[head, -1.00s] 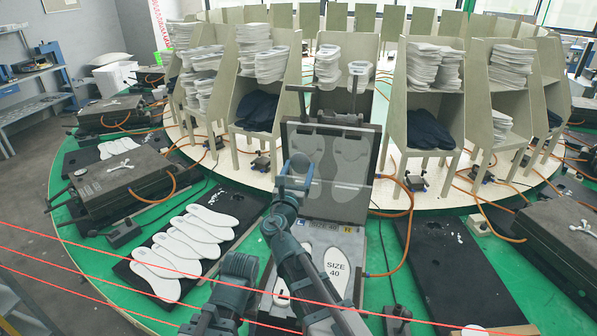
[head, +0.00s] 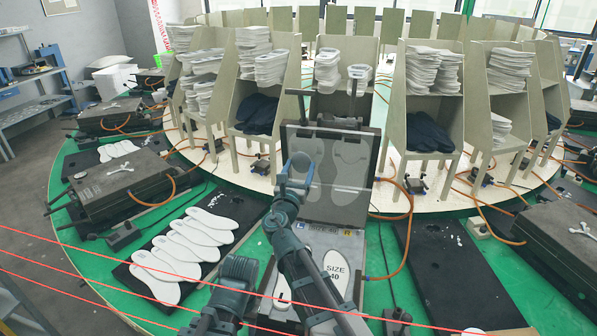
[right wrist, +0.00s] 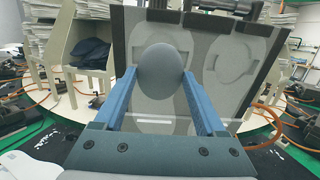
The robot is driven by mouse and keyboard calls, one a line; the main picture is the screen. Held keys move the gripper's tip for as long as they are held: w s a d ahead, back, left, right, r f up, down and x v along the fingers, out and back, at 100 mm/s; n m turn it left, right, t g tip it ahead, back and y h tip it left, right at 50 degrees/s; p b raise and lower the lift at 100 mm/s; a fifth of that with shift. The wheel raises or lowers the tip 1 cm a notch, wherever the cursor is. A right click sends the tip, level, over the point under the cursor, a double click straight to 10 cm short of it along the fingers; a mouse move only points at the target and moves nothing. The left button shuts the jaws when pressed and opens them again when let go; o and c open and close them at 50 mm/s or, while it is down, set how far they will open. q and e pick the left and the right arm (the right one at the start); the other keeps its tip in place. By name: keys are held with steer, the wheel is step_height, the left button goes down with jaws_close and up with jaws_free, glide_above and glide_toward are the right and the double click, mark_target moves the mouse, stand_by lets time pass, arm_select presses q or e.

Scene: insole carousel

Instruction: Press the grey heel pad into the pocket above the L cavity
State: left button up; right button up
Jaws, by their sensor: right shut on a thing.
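My right gripper (head: 297,174) is shut on the grey heel pad (right wrist: 160,72), a smooth oval held between its two blue fingers in the right wrist view. The pad faces the raised mould lid (head: 349,209), which carries two foot-shaped recesses. I cannot tell whether the pad touches the lid. The L mark (head: 301,226) is on the mould's hinge strip; my arm hides most of the L cavity. My left gripper's fingers are not visible.
A black board (head: 130,268) with several white insoles lies left. Another black board (head: 440,262) lies right. An orange hose (head: 408,215) loops beside the lid. Shelves with insole stacks stand behind.

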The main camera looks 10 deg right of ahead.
mark_target(307, 148)
steer(key=shift+p+x, duration=0.45)
steer(key=shift+x, duration=2.95)
steer(key=o, duration=0.9)
steer(key=shift+c, duration=0.2)
steer(key=shift+s, duration=0.1)
steer(key=b+v, duration=0.2)
steer(key=v, duration=1.1)
steer(key=shift+s+a, duration=0.2)
steer(key=shift+s, duration=0.05)
steer(key=shift+f, duration=0.1)
